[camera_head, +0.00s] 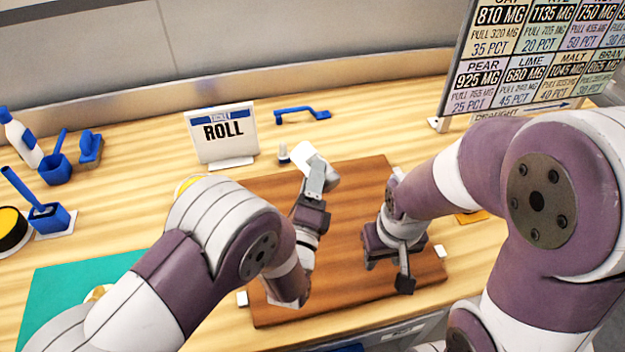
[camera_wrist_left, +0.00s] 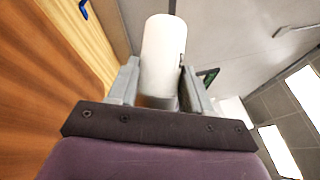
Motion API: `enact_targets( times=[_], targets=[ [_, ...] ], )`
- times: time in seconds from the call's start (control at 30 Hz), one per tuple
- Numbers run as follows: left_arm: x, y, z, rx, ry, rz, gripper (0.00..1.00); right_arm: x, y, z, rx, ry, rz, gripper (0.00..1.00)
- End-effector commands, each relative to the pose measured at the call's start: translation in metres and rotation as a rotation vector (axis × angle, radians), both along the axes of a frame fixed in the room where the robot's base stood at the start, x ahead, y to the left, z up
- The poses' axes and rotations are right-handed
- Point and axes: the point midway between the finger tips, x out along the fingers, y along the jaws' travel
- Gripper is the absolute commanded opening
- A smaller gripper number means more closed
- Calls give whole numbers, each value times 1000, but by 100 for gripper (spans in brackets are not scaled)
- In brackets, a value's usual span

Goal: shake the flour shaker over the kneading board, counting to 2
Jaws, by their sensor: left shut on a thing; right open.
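The flour shaker is a white cylinder (camera_head: 301,155) above the far left part of the brown kneading board (camera_head: 350,190). My left gripper (camera_head: 313,178) is shut on it and holds it tilted. In the left wrist view the shaker (camera_wrist_left: 164,55) stands between the two grey fingers (camera_wrist_left: 158,85). Whether any flour falls is not visible. My right gripper (camera_head: 388,268) is open and empty, over the right front part of the board. My arms hide parts of the board.
A ROLL ticket sign (camera_head: 222,133) stands behind the board, with a blue handle-shaped tool (camera_head: 302,113) to its right. A large price board (camera_head: 535,65) stands at the back right. A spray bottle (camera_head: 22,140) and blue holders (camera_head: 55,168) stand left. A green mat (camera_head: 60,290) lies front left.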

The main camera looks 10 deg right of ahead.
Motion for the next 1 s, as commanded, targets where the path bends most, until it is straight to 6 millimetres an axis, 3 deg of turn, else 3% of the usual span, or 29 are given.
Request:
enact_targets(
  times=[0.27,0.7,1.0],
  targets=[
    [0,0,7,-2,0,0,0,0,0,5,0,0,0,43],
    [0,0,52,-2,0,0,0,0,0,44,0,0,0,43],
    [0,0,47,-2,0,1,0,0,0,39,0,0,0,43]
  ],
)
